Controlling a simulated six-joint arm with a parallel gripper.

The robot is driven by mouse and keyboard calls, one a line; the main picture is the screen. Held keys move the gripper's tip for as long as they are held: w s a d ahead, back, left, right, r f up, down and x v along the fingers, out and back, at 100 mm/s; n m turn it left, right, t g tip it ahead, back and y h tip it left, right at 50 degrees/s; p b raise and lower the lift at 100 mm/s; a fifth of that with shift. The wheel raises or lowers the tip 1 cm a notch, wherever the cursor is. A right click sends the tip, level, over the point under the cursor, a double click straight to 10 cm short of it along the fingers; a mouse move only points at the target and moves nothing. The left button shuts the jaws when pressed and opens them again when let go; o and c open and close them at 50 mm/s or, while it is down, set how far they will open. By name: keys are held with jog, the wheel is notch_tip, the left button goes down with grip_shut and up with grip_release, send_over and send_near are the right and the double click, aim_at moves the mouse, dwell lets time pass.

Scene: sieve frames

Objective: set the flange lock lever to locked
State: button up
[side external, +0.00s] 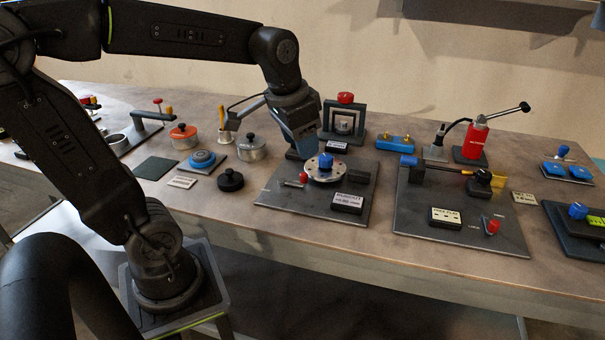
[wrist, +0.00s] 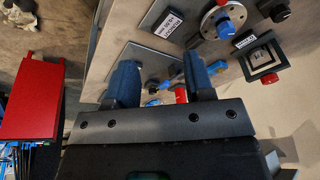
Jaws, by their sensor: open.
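A round silver flange (side external: 325,168) with a blue knob (side external: 326,161) sits on the middle dark plate (side external: 278,203). A small lever with a red knob (side external: 303,177) is at its left. A lever with a red knob (side external: 491,227) also stands on the right plate (side external: 410,222), beside small lettering that seems to read LOCK. I cannot tell for sure which is the flange lock lever. My gripper (side external: 305,153) hangs above and behind the flange, apart from both levers. In the wrist view its blue fingers (wrist: 160,80) are spread with nothing held; the flange (wrist: 211,18) shows beyond them.
A black frame with a red knob (side external: 346,98) stands behind my gripper. A red toggle clamp (side external: 475,141) stands at the back right. Pots and a black knob (side external: 230,181) stand left of the middle plate. Some bare table lies in front of the black knob.

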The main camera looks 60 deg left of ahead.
jog(key=w+a+f+g, duration=0.1)
jog(key=w+a+g, duration=0.1)
jog(key=w+a, duration=0.35)
jog(key=g, duration=0.1)
send_near(304, 174)
jog(key=shift+h, duration=0.4)
jog(key=f, duration=0.9)
jog(key=shift+w+a+f, duration=0.1)
jog(key=shift+a+f, duration=0.25)
jog(key=shift+a, duration=0.05)
jog(key=shift+c, duration=0.5)
grip_shut()
